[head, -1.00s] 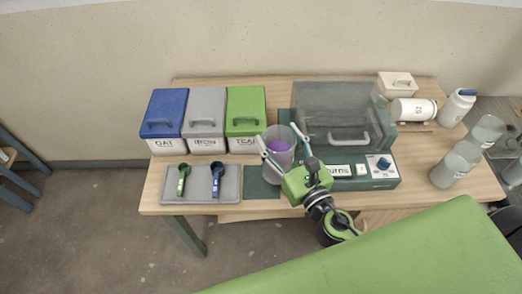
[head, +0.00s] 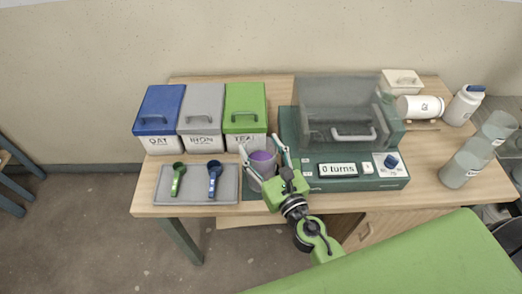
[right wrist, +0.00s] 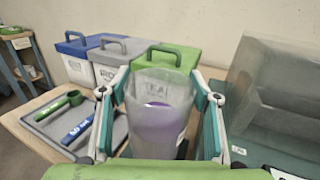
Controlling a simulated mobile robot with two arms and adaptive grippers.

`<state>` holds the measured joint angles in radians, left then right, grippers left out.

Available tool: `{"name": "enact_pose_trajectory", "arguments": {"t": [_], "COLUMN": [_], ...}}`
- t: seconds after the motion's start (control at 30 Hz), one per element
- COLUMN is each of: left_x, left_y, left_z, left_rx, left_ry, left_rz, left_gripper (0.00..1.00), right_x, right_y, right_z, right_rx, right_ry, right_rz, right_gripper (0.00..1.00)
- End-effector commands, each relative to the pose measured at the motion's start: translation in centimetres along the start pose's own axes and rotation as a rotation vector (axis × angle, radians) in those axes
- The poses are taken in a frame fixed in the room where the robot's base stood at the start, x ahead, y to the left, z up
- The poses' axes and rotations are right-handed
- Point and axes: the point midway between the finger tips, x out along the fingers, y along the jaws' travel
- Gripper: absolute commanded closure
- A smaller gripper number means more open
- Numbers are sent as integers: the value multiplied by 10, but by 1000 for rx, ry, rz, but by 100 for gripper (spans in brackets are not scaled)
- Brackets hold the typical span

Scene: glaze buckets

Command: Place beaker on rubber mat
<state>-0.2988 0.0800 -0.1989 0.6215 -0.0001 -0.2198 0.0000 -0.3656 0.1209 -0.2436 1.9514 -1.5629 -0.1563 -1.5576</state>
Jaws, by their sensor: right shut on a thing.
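The beaker (head: 256,176) is a clear, greyish cup with purple contents, upright between the tray of scoops and the green machine. It also shows in the right wrist view (right wrist: 160,112). My right gripper (head: 263,148) is shut on the beaker, with one finger on each side of it. A dark green mat (head: 250,193) shows at the table's front, partly hidden by the beaker and my gripper. I cannot tell whether the beaker's base touches it. My left gripper is not in view.
The grey tray (head: 197,198) holds a green scoop (head: 178,180) and a blue scoop (head: 215,180). Blue (head: 158,108), grey (head: 203,106) and green (head: 246,104) bins stand behind. A machine (head: 390,178) reading "0 turns" stands right.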

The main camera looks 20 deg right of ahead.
Motion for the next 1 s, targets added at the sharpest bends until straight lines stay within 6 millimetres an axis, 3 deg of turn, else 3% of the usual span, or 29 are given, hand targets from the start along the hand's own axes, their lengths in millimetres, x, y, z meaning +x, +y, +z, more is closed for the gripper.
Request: {"name": "enact_pose_trajectory", "arguments": {"t": [0.27,0.3,0.33,0.77,1.0], "left_x": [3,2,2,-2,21], "left_y": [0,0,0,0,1], "left_z": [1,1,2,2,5], "left_rx": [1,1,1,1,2], "left_ry": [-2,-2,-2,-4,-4], "left_rz": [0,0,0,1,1], "left_gripper": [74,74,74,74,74], "right_x": [1,0,0,-1,-43], "right_y": [0,0,0,0,0], "right_z": [0,-2,-1,2,-6], "right_rx": [0,0,0,0,-1], "right_ry": [-6,0,0,0,3], "right_rz": [-1,0,0,0,2], "right_gripper": [99,33,26,26,26]}}
